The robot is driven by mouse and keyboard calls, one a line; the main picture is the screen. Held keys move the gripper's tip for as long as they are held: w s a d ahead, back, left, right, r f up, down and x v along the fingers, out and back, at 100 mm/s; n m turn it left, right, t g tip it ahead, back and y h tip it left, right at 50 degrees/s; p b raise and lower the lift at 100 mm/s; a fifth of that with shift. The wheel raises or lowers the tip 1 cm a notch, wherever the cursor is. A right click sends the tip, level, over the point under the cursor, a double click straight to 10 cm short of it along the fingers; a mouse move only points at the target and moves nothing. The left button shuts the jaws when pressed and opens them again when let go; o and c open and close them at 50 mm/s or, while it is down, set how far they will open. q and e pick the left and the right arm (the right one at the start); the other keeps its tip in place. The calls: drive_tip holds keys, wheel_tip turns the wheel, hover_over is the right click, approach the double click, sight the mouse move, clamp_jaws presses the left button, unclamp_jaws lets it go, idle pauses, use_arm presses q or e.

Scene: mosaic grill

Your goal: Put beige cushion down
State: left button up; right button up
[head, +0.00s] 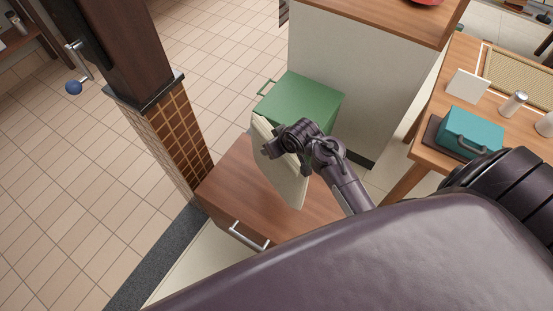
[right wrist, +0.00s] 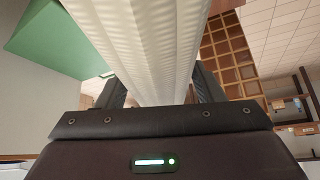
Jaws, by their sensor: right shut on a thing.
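The beige cushion (head: 277,163) is tilted up on edge above the brown wooden cabinet top (head: 240,189). My right gripper (head: 289,143) is shut on its upper part. In the right wrist view the ribbed cushion (right wrist: 145,45) runs away from the camera between the two dark fingers. Its lower corner hangs over the cabinet top; I cannot tell whether it touches. My left gripper is not in view.
A green box with a handle (head: 305,101) stands just behind the cabinet, against a white counter (head: 335,75). A tiled brick pillar (head: 180,135) is at the left. A table at the right holds a teal case (head: 470,134) and shakers (head: 513,102).

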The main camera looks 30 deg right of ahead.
sight(292, 158)
wheel_tip(292, 158, down, 8)
drive_tip(key=shift+f, duration=0.25)
drive_tip(key=o, duration=1.4)
drive_tip(key=shift+f, duration=0.1)
drive_tip(key=shift+o, duration=0.2)
drive_tip(key=v, duration=1.2)
drive_tip(key=shift+a+p, duration=0.1)
drive_tip(key=shift+p, duration=0.3)
